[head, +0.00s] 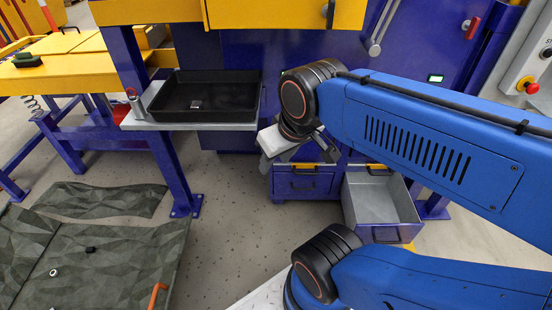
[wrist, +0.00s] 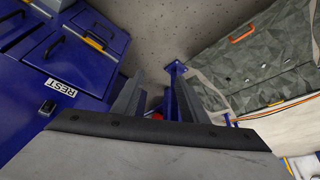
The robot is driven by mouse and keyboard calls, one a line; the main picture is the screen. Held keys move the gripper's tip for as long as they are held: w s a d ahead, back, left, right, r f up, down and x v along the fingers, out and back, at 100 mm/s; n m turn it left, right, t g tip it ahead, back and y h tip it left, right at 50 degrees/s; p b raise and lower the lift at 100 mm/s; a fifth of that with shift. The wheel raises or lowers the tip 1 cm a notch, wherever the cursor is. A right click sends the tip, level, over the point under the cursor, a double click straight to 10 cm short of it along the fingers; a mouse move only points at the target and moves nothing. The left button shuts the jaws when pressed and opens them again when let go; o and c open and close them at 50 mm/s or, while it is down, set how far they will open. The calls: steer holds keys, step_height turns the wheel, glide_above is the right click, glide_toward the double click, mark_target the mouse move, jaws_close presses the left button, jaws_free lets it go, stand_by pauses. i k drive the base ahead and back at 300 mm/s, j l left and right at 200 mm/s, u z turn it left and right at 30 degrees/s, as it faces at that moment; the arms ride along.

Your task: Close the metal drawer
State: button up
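The metal drawer (head: 378,200) stands pulled out of the blue cabinet at the lower right of the head view. Its grey inside looks empty, and part of it is hidden behind my arm. Its front, with a dark handle, faces the robot. My gripper (head: 302,155) is in the air to the left of the open drawer, apart from it, in front of a shut blue drawer (head: 302,183). I cannot make out the open drawer in the wrist view.
A black tray (head: 205,95) sits on a grey shelf left of my gripper. A blue post (head: 180,175) stands below it. A faceted grey-green mat (head: 90,250) lies at left. Speckled floor (head: 235,220) is clear between.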

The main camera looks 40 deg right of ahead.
mark_target(381, 209)
steer(key=z, duration=2)
steer(key=k+l, duration=0.2)
steer(key=l, duration=0.15)
steer(key=k+l+z, duration=0.15)
steer(key=k+l, duration=0.2)
steer(key=l, duration=0.35)
steer(key=k+l+z, duration=0.1)
steer(key=l, duration=0.25)
steer(key=k, duration=0.05)
